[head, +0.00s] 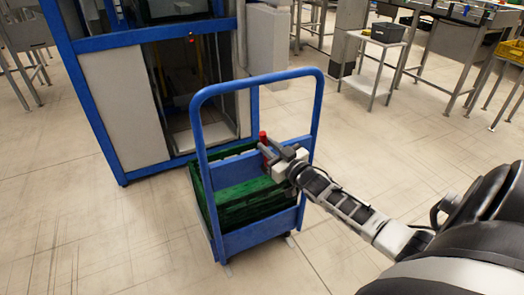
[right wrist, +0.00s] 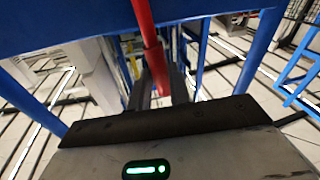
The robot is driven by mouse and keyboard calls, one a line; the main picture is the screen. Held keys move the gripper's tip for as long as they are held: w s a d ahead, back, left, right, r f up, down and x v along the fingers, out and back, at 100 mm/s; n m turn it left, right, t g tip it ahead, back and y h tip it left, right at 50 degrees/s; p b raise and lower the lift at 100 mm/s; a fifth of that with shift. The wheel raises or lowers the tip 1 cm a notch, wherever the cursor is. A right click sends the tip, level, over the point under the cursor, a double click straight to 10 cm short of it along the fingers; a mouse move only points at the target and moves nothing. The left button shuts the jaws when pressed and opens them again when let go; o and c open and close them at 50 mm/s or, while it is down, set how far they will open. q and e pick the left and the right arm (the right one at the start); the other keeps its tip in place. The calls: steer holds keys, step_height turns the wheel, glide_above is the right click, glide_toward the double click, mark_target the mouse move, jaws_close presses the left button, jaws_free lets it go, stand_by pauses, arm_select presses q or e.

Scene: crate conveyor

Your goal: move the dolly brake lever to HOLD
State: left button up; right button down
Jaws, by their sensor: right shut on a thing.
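The blue dolly (head: 200,130) stands in the middle of the head view, with a tall tubular handle frame. Its brake lever (head: 263,137) is red and shows just above my right gripper (head: 270,152), at the dolly's upper panel. In the right wrist view the red lever (right wrist: 147,35) runs down from the top edge to the dark fingers (right wrist: 165,88). My right gripper is shut on the lever. The fingers hide part of it, and I cannot read any HOLD marking. My left gripper is not in view.
Green crates (head: 240,192) sit on the dolly behind its blue front panel. A blue-framed machine (head: 105,110) stands close behind it. A small table with a grey bin (head: 387,32) stands at the back right. The floor to the left and in front is clear.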

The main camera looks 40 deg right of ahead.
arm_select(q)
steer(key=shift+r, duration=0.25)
arm_select(e)
steer(key=shift+s+d+m, duration=0.15)
steer(key=shift+d+m, duration=0.55)
steer(key=shift+m, duration=0.1)
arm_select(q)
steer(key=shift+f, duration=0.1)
arm_select(e)
steer(key=c, duration=1.3)
jaws_free()
steer(key=shift+s, duration=0.1)
arm_select(q)
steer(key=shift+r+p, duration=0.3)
steer(key=shift+p, duration=0.55)
arm_select(e)
steer(key=s+f, duration=0.1)
steer(key=s, duration=1.4)
steer(key=shift+s+a+f, duration=0.3)
steer(key=shift+s, duration=0.05)
steer(key=shift+a, duration=0.1)
